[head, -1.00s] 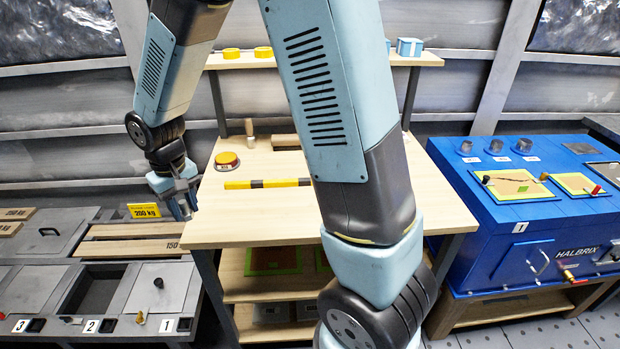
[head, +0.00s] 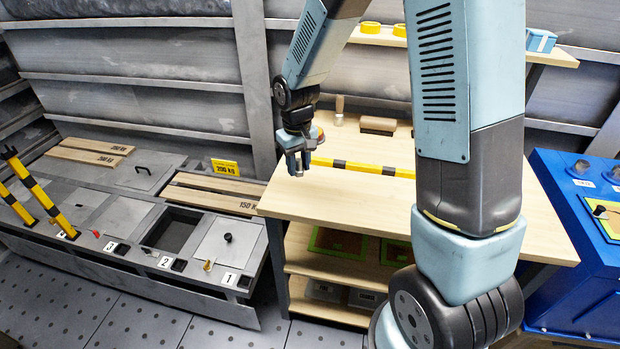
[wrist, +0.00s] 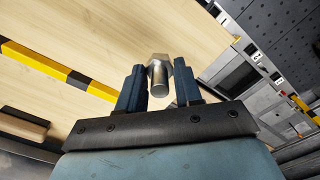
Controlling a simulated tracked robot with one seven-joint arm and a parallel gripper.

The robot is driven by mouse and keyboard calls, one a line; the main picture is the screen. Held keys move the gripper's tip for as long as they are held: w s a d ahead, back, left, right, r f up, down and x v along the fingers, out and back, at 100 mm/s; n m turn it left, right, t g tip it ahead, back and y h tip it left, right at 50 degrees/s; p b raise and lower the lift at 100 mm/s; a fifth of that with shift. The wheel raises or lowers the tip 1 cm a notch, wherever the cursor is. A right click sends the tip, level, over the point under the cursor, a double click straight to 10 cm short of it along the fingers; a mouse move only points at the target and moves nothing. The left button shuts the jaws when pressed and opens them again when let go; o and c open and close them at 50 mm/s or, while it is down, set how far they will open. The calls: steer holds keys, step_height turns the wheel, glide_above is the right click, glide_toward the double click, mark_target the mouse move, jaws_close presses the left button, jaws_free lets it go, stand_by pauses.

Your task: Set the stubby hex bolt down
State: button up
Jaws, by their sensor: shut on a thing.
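The stubby hex bolt (wrist: 159,76) is a short silver bolt with a hex head and a round shank. My gripper (wrist: 158,80) is shut on it, with one dark finger on each side in the wrist view. In the head view my gripper (head: 298,166) points down over the left part of the pale wooden bench (head: 345,208). The bolt is small there, between the fingertips. It appears held above the bench top; the exact gap is hard to tell.
A yellow-black striped bar (head: 362,168) lies across the bench. A wooden block (head: 378,125) and a small upright cylinder (head: 339,110) stand behind it. Grey bins with an open compartment (head: 172,231) lie left; a blue machine (head: 575,230) stands right. The front bench top is clear.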

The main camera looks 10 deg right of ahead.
glide_above(308, 187)
steer(key=f, duration=0.4)
steer(key=shift+s+f, duration=0.15)
steer(key=shift+s, duration=0.05)
steer(key=shift+w+f, duration=0.1)
steer(key=shift+f, duration=1.55)
steer(key=o, duration=1.1)
step_height(308, 187, up, 12)
steer(key=s+d+r+m+t, duration=0.1)
steer(key=s+d+r, duration=0.35)
steer(key=r, duration=0.25)
steer(key=s+d+r+m+t, duration=0.1)
steer(key=s+d+r+t, duration=0.15)
steer(key=s+r, duration=0.4)
steer(key=s+d+r+m+t, duration=0.1)
steer(key=s+d+r, duration=0.2)
steer(key=s, duration=0.3)
steer(key=s+d+r+m+t, duration=0.1)
steer(key=s+d+r, duration=0.2)
steer(key=s+r, duration=0.2)
steer(key=shift+s+r+m, duration=0.15)
steer(key=shift+s+m, duration=0.15)
steer(key=shift+s, duration=0.75)
